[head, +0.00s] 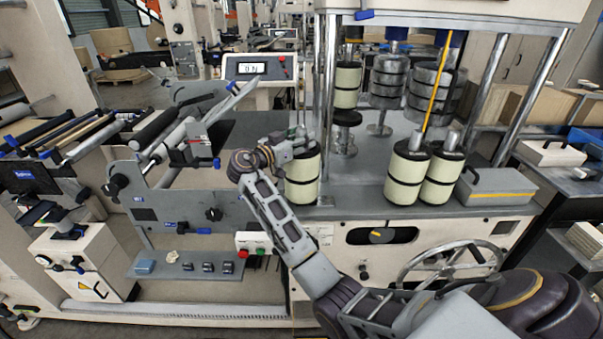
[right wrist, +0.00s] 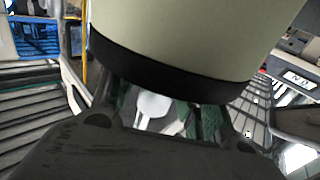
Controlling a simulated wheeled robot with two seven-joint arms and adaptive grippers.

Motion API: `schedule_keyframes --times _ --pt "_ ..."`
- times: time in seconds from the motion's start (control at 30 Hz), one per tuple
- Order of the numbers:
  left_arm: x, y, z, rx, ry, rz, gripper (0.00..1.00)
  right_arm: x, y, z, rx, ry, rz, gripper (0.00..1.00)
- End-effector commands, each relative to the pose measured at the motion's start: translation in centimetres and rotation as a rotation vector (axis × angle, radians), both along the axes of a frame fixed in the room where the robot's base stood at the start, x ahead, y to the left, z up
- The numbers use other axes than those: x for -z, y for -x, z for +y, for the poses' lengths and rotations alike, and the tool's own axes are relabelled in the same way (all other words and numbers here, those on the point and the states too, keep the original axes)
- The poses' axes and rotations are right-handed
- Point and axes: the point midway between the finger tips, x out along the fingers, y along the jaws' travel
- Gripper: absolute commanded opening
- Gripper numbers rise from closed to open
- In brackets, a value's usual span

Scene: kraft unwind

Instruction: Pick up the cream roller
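Several cream rollers with black bands and metal stems stand on the grey machine deck (head: 350,189). The leftmost front cream roller (head: 302,177) is upright near the deck's left edge. Two more cream rollers, one (head: 406,176) beside another (head: 443,177), stand close together to the right. My right gripper (head: 300,146) is at the top of the leftmost roller, by its stem. In the right wrist view, this roller's cream side (right wrist: 200,35) and black band fill the top. The dark green fingers are apart, but their tips are hidden behind the band. My left gripper is out of view.
Another cream roller (head: 346,86) and stacks of grey discs (head: 388,82) stand at the back. Metal posts (head: 328,85) frame the deck. A grey box (head: 497,186) sits to the right. A yellow rod (head: 436,80) slants above the right rollers. Deck between the front rollers is clear.

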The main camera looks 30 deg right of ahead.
Motion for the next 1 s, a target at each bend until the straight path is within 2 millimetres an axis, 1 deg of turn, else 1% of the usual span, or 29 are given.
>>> schedule_keyframes --times 0.03,0.07,0.3,0.63,0.67,1.0 --pt "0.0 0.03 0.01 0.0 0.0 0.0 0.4 0.0 0.0 0.01 0.0 0.0 0.0 0.35" --pt "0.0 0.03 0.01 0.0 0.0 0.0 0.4 0.0 0.0 0.01 0.0 0.0 0.0 0.32" --pt "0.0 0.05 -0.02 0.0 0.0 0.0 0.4 0.0 0.0 0.02 0.0 0.0 0.0 0.01" --pt "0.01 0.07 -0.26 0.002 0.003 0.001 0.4 -0.01 0.0 0.02 0.0 0.0 0.0 0.0" --pt "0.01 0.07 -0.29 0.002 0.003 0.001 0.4 -0.29 0.01 0.03 -0.001 0.003 -0.005 0.0" --pt "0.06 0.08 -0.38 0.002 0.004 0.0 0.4 -0.52 0.0 0.02 -0.001 0.003 -0.006 0.0"
